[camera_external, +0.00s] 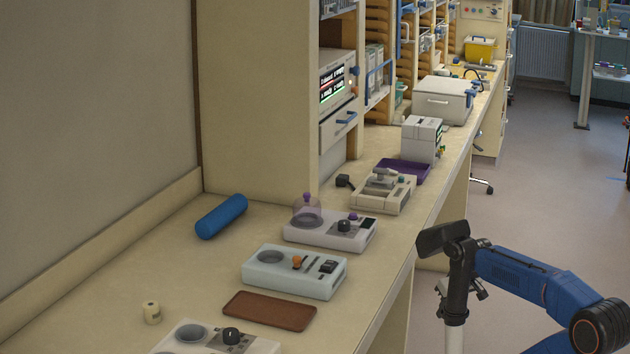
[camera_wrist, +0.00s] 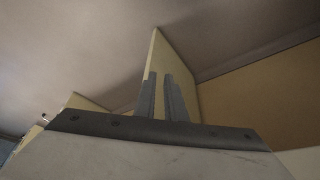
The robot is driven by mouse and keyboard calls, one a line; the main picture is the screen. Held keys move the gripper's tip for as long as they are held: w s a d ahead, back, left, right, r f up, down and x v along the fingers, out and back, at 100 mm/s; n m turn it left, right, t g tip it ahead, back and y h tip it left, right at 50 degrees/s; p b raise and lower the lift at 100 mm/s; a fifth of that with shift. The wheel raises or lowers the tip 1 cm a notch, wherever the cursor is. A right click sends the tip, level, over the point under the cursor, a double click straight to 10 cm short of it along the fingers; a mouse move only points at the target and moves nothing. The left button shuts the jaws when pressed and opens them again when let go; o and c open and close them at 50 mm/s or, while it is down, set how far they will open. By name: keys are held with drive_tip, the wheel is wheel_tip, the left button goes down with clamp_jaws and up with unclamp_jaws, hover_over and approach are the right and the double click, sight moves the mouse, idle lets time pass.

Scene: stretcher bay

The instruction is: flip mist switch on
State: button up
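No part is clearly labelled as the mist switch, so I cannot tell which control it is. A pale blue-white unit (camera_external: 290,285) on the bench has a round well, an orange knob (camera_external: 297,262) and a dark rocker-like control (camera_external: 328,266). Behind it, a white unit (camera_external: 330,238) has a clear dome with a purple top (camera_external: 307,206) and a black knob (camera_external: 344,225).
A brown tray (camera_external: 270,310) and another knobbed unit (camera_external: 215,340) lie at the front. A blue cylinder (camera_external: 222,216) and a small cream roll (camera_external: 152,312) lie left. A beige device (camera_external: 383,192) and purple tray (camera_external: 405,170) stand farther back. The left bench is mostly clear.

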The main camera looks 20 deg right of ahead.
drive_tip(key=a+r+n, duration=0.1)
drive_tip(key=r, duration=0.1)
drive_tip(key=w+a+r+n+y, duration=0.1)
drive_tip(key=a+r, duration=0.1)
drive_tip(key=a+r+n+g, duration=0.1)
drive_tip(key=a+r, duration=0.1)
drive_tip(key=shift+w+r, duration=0.3)
drive_tip(key=shift+r, duration=0.05)
clamp_jaws()
wheel_tip(320, 180, up, 32)
drive_tip(key=n+g, duration=0.5)
drive_tip(key=n, duration=0.1)
hover_over(326, 266)
drive_tip(key=w+d, duration=0.2)
drive_tip(key=shift+f, duration=0.1)
drive_tip(key=f, duration=0.4)
drive_tip(key=s+a+f, duration=0.1)
drive_tip(key=f, duration=0.8)
drive_tip(key=shift+s+a+f, duration=0.3)
